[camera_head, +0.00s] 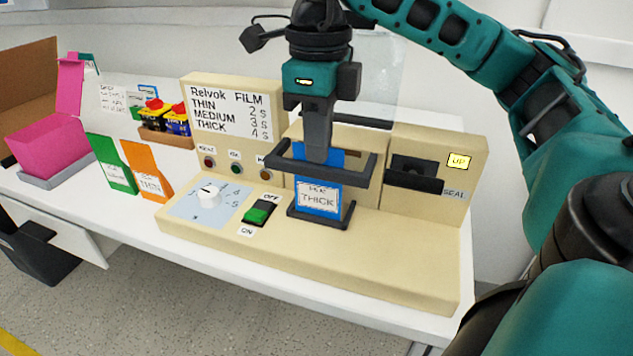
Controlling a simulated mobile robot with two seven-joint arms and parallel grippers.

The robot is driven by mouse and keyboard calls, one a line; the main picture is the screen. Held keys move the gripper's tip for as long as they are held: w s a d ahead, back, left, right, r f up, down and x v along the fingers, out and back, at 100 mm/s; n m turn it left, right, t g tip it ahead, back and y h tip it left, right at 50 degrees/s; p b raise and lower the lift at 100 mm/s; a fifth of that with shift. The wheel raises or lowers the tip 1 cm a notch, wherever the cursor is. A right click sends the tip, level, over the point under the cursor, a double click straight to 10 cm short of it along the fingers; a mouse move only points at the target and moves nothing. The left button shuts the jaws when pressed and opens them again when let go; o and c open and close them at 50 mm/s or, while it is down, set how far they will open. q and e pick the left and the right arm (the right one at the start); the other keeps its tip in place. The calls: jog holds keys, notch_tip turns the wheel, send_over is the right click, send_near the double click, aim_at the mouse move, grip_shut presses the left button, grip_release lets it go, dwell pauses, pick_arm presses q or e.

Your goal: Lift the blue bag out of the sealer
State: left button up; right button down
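The blue bag (318,197) stands upright in the sealer (380,255), with a white label reading THICK. Its foot is in a dark holder (320,218), and a dark rectangular frame (345,178) surrounds its upper part. My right gripper (317,155) points down from above at the bag's top edge. Its grey fingers overlap the bag in this view. I see them edge-on, so I cannot tell whether they are closed on it. My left gripper is not in view.
The sealer has a dial (208,195), a green ON/OFF switch (261,212) and a lit UP sign (459,161). Green (112,165) and orange (147,172) bags, a pink bin (52,147) and a small crate (160,136) stand left. The sealer's front deck is clear.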

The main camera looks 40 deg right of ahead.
jog(key=shift+r+p, duration=3.3)
jog(key=shift+r, duration=0.45)
pick_arm(q)
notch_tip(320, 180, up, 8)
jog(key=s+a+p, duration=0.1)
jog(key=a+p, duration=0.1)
jog(key=p, duration=0.3)
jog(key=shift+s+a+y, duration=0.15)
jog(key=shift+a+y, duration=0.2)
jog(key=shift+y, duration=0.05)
pick_arm(e)
jog(key=shift+r, duration=2.5)
